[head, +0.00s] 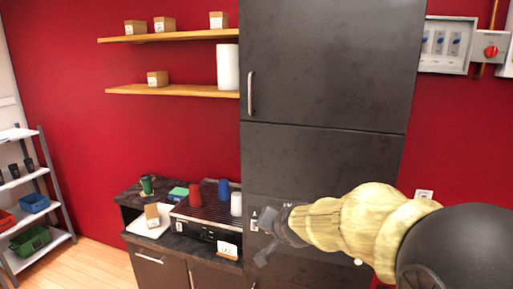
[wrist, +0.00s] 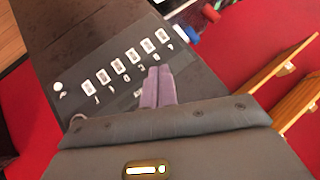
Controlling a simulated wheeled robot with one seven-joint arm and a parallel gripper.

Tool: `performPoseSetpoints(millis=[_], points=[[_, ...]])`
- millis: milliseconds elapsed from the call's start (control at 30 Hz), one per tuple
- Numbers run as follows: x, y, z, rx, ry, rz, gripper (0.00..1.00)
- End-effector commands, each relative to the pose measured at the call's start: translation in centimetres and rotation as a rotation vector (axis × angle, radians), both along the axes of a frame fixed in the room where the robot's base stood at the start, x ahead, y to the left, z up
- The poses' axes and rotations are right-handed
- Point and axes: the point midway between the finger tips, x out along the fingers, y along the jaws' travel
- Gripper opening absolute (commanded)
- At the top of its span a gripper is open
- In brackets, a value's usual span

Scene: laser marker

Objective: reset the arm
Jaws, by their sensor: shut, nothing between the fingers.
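My gripper (head: 264,236) is in the lower middle of the head view, at the end of my arm that reaches in from the right. It is in front of the tall dark cabinet (head: 322,75), near its lower part, and holds nothing. In the wrist view my gripper's two fingers (wrist: 158,88) lie together, shut and empty. Behind them is a dark panel (wrist: 115,62) with a row of several white labels. I cannot tell how far the fingers are from this panel.
A black machine (head: 200,228) with red, blue and white cups stands on the counter left of my gripper. Wooden shelves (head: 170,91) with small boxes hang on the red wall. A metal rack (head: 50,190) with bins stands far left. Floor (head: 85,265) is clear between rack and counter.

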Motion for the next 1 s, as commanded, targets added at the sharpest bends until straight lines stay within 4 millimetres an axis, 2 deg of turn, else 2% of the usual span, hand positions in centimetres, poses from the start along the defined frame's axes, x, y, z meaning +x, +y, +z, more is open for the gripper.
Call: performPoseSetpoints(millis=[33,100,167,300,400,500,600,1000], points=[[-1.9,-1.5,-2.4,-0.057,0.058,0.025,0.00],[-4.6,-3.3,-5.3,-0.134,0.140,0.068,0.00],[-7.1,-4.9,-7.6,-0.193,0.211,0.106,0.00],[-13.4,-8.2,-12.2,-0.313,0.382,0.198,0.00],[-17.5,-10.0,-14.5,-0.375,0.485,0.257,0.00],[-20.0,-11.0,-15.7,-0.410,0.548,0.296,0.00],[-20.9,-11.3,-16.1,-0.422,0.571,0.312,0.00],[-20.8,-11.2,-16.0,-0.421,0.569,0.311,0.00]])
